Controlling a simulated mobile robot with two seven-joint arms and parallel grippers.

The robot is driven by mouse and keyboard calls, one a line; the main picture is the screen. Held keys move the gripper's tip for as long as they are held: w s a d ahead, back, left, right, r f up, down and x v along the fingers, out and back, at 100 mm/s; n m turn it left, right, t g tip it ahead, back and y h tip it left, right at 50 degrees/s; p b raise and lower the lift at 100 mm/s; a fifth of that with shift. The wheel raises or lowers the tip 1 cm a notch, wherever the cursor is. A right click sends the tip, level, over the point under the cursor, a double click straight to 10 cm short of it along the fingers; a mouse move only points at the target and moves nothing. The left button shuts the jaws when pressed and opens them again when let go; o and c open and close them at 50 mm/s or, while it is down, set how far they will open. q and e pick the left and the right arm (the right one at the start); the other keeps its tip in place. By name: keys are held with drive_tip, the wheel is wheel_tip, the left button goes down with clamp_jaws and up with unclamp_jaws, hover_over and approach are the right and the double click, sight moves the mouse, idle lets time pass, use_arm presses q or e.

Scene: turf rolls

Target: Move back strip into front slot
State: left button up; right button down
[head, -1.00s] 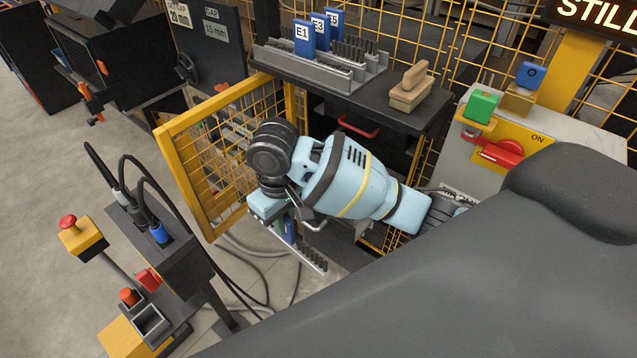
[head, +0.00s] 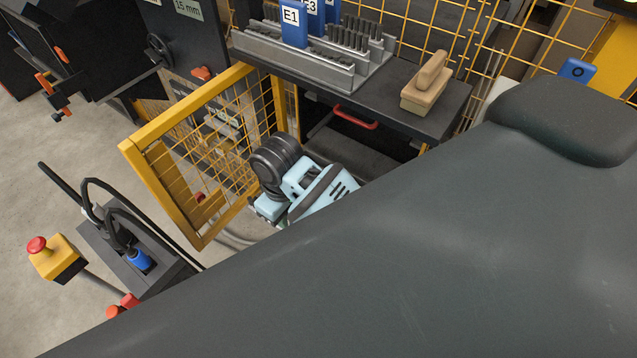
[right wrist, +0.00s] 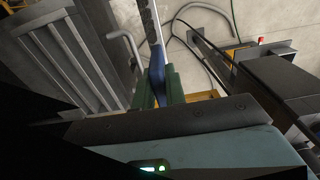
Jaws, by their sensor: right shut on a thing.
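My right gripper (right wrist: 159,84) is shut on a blue grip piece (right wrist: 156,62) in the right wrist view, between green fingers. A thin grey toothed strip (right wrist: 148,18) runs on from the blue piece toward the top of that view. In the head view the fingers and held strip are hidden behind my dark body; only the light-blue wrist (head: 325,190) shows, beside the open yellow gate. A grey rack (head: 300,62) on the dark shelf holds toothed strips with blue tabs marked E1 (head: 293,24) and E3 (head: 313,12). My left gripper is out of view.
The yellow mesh gate (head: 185,150) stands open left of my arm. A wooden block (head: 427,85) lies on the dark shelf (head: 385,105), above a red handle (head: 355,118). A control stand with cables and a red-topped yellow button box (head: 55,258) stands at lower left.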

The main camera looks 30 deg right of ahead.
drive_tip(key=w+d, duration=1)
drive_tip(key=d, duration=0.5)
drive_tip(key=f, duration=0.2)
drive_tip(key=s+f, duration=0.1)
drive_tip(key=f, duration=0.2)
drive_tip(key=a+f, duration=0.1)
drive_tip(key=f, duration=0.1)
drive_tip(key=shift+s+f, duration=0.15)
drive_tip(key=shift+f, duration=0.1)
drive_tip(key=c, duration=1.5)
unclamp_jaws()
drive_tip(key=shift+s+f, duration=0.1)
drive_tip(key=shift+f, duration=0.05)
drive_tip(key=shift+o, duration=0.2)
drive_tip(key=shift+a, duration=0.1)
wheel_tip(320, 180, up, 8)
drive_tip(key=shift+w+d, duration=0.2)
drive_tip(key=shift+w, duration=0.25)
